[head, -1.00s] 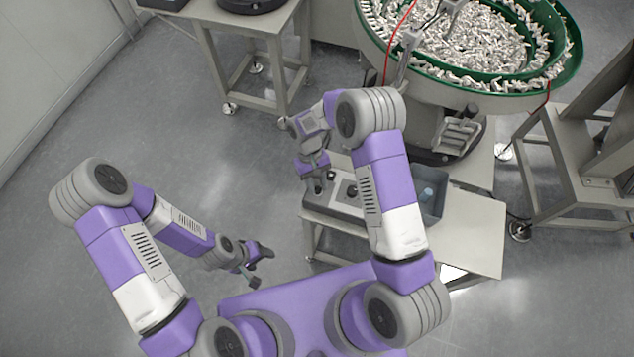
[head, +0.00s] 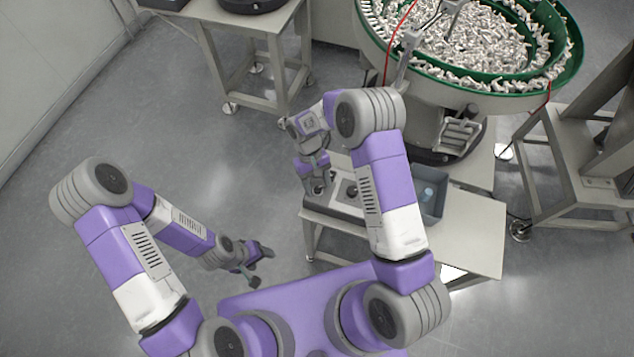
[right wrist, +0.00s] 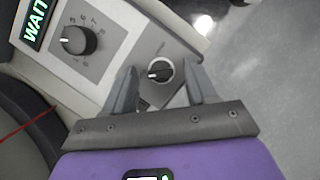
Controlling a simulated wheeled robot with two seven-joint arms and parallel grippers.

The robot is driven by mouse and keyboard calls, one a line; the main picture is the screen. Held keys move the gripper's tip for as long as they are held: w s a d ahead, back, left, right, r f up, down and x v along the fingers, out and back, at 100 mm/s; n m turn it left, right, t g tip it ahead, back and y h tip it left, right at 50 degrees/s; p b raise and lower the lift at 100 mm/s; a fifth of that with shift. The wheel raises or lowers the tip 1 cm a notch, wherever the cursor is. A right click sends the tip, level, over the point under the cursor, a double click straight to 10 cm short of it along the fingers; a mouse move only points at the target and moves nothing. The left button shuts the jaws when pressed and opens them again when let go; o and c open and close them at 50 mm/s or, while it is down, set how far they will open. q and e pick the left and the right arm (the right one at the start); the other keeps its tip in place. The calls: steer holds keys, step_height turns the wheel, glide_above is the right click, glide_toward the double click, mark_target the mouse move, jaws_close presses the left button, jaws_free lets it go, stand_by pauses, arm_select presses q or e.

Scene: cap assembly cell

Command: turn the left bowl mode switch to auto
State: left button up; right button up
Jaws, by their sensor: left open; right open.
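The mode switch (right wrist: 160,71) is a small round knob with a dark lever and a pale pointer mark, set in a grey panel. In the right wrist view it sits between the open fingers of my right gripper (right wrist: 163,80), with a gap visible on both sides. The small lettering beside it is too blurred to read. In the head view my right gripper (head: 318,186) is over the left end of the control box (head: 338,208) and hides the switch. My left gripper (head: 258,270) is open and empty, low over the floor, away from the box.
A larger numbered dial (right wrist: 76,40) and a green display (right wrist: 35,22) reading WAIT are on the same box. The box stands on a small table (head: 470,225) beside a grey-blue bin (head: 433,200). A green-rimmed bowl (head: 480,75) full of metal parts is behind.

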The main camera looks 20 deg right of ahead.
steer(key=p+v, duration=0.1)
steer(key=v, duration=0.6)
steer(key=shift+r, duration=0.25)
steer(key=shift+w, duration=0.1)
